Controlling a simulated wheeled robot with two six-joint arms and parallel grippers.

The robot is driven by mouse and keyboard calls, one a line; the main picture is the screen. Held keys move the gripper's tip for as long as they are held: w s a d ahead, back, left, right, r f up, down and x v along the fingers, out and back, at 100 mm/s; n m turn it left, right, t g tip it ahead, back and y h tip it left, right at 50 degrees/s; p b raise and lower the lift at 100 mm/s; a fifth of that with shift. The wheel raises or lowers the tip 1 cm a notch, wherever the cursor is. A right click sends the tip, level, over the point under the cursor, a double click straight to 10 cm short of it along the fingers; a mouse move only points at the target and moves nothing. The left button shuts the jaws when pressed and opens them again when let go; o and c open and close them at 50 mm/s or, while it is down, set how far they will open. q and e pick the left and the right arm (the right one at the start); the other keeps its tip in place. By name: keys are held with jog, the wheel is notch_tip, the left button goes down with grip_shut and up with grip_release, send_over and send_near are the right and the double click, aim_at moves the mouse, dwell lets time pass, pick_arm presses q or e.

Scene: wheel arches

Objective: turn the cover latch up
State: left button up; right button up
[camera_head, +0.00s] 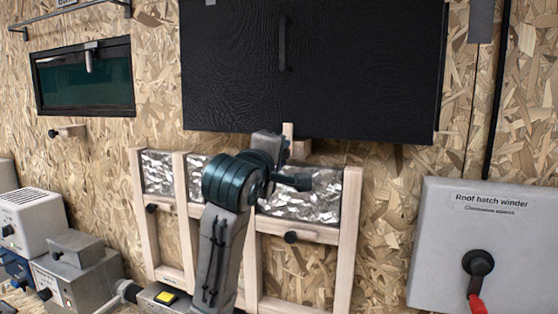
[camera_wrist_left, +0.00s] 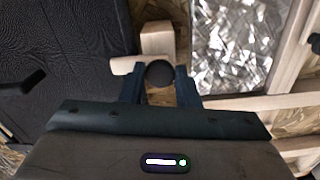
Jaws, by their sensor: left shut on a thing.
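The black cover (camera_head: 310,70) hangs on the wall and shows at the left of the left wrist view (camera_wrist_left: 80,40). The cover latch (camera_head: 288,130) is a pale wooden bar at the cover's lower edge, its end upright against it in the head view. In the left wrist view the latch (camera_wrist_left: 126,65) points toward the cover. My left gripper (camera_wrist_left: 159,84) is shut on the latch's dark round knob (camera_wrist_left: 159,73), one finger on each side. My left wrist hides much of the latch in the head view. My right gripper is not in view.
A wooden frame with silvery insulation panels (camera_head: 300,205) and dark knobs stands below the cover. A grey roof hatch winder box (camera_head: 440,255) with a red-handled crank is at right. A small window (camera_head: 83,75) with its own wooden latch (camera_head: 70,132) is at left, above grey boxes (camera_head: 85,265).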

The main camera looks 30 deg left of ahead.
pick_arm(q)
jog(key=shift+r+n, duration=0.1)
jog(key=shift+n, duration=0.3)
jog(key=o, duration=0.9)
jog(key=shift+o, duration=0.4)
jog(key=shift+w, duration=0.25)
jog(key=shift+f, duration=0.2)
